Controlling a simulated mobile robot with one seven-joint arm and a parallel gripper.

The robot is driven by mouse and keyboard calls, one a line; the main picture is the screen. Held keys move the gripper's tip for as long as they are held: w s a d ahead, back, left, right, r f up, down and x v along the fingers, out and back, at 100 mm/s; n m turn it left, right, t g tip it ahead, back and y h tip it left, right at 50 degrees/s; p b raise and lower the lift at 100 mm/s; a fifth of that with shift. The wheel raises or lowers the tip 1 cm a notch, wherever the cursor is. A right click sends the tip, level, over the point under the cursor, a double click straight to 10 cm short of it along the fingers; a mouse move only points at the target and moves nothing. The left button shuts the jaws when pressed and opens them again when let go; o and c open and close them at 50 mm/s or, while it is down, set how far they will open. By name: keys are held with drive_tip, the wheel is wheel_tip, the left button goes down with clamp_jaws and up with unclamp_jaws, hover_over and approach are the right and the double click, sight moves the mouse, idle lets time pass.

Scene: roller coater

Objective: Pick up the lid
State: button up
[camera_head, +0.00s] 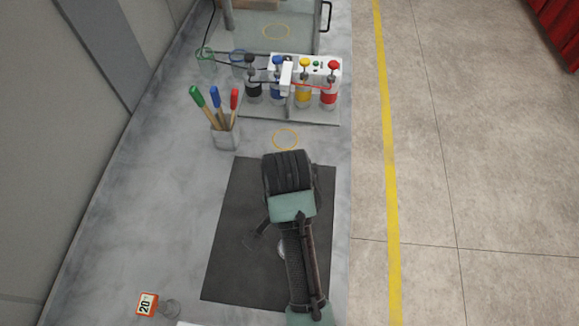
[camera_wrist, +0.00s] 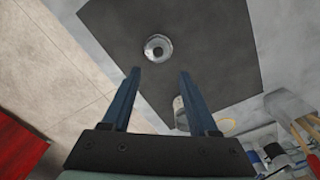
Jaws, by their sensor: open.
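A small round silver piece (camera_wrist: 158,47) with a shiny centre, which looks like the lid, lies on the dark mat (camera_wrist: 215,35). In the head view it (camera_head: 281,248) is partly hidden behind my arm. My gripper (camera_wrist: 158,72) is open, with nothing between its two blue fingers. The round piece shows just beyond the fingertips in the wrist view, apart from them. A small pale cylinder (camera_wrist: 180,104) stands near the mat's edge, partly covered by one finger. In the head view my arm hides most of the gripper.
A holder (camera_head: 225,137) with green, blue and red-tipped tools stands beyond the mat. Behind it is a rack (camera_head: 300,114) with several coloured bottles.

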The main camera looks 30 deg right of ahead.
wheel_tip(320, 180, down, 6)
drive_tip(key=shift+f+p, duration=0.1)
drive_tip(key=shift+p, duration=0.35)
drive_tip(key=f, duration=0.1)
drive_tip(key=f+p, duration=0.1)
drive_tip(key=f, duration=0.1)
drive_tip(key=shift+s+d+f, duration=0.1)
drive_tip(key=shift+s+f, duration=0.15)
drive_tip(key=shift+f, duration=0.85)
clamp_jaws()
